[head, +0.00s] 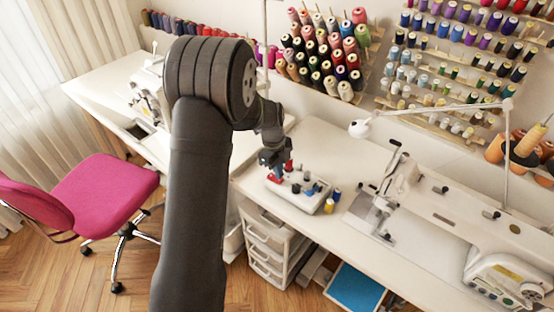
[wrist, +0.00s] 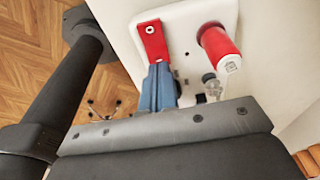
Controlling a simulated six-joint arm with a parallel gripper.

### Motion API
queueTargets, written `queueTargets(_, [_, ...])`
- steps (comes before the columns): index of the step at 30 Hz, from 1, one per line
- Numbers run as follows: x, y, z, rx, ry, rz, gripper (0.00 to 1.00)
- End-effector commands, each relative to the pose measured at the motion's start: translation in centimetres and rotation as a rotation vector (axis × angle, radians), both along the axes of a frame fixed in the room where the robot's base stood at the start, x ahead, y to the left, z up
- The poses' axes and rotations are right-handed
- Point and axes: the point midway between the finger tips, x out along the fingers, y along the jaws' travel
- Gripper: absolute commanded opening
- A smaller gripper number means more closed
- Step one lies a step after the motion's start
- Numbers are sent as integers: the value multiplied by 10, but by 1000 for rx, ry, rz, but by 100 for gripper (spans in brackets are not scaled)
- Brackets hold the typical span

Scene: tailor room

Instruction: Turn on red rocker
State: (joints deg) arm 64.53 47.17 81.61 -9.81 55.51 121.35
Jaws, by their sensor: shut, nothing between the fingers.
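A white panel box (head: 311,206) with red, blue and dark parts on top sits on the white table, below my gripper (head: 272,165). In the wrist view, the white panel (wrist: 182,30) carries a flat red piece with a round metal spot, which looks like the red rocker (wrist: 153,40). My gripper's blue fingers (wrist: 157,76) are together and empty, their tips at the near end of the red piece. I cannot tell whether they touch it. A red spool-like cylinder (wrist: 218,42) stands to the right. The rocker's near end is hidden by the fingers.
A blue spool (head: 336,195) and a yellow spool (head: 329,206) stand by the panel's right end. A sewing machine (head: 430,205) is further right. Racks of thread spools (head: 325,55) are on the wall behind. A pink chair (head: 100,190) stands left.

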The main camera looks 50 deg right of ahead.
Motion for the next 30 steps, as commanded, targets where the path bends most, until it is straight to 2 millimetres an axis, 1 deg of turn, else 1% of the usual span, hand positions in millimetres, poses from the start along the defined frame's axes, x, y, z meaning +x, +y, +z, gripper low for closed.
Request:
queueTargets(3, [-1,0,-7,1,0,0,0])
queueTargets(6, [-2,0,-10,0,0,0,0])
queueTargets(16, [-2,0,-10,1,-7,0,0])
queueTargets(22, [-5,2,-15,13,-106,0,0])
queueTargets(30, [-2,2,-15,12,-98,5,0])
